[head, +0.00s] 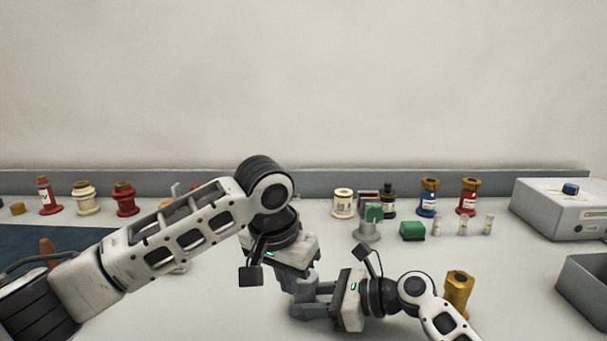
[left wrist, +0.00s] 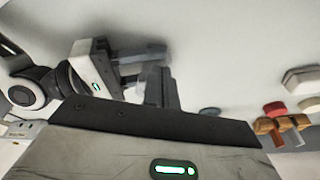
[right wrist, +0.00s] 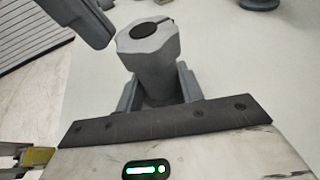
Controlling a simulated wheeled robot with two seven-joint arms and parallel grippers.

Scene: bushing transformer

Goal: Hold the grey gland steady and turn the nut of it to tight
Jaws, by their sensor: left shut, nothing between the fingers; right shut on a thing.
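The grey gland (right wrist: 155,75) shows in the right wrist view, with its wide faceted nut (right wrist: 148,42) at the end away from that wrist and a dark round opening in it. My right gripper (head: 312,299) is shut on the gland's body, with a finger on either side. My left gripper (head: 302,284) is shut and empty, pointing down close to the right gripper. One left finger shows beside the nut in the right wrist view, apart from it. In the left wrist view the left fingers (left wrist: 160,88) stand close to the right gripper's fingers. The head view mostly hides the gland.
A yellow gland-like part (head: 458,293) stands near my right arm. Red, cream and blue bushings line the back, with a green block (head: 412,231) before them. A grey box with a blue knob (head: 565,205) and a dark bin (head: 590,285) are at right.

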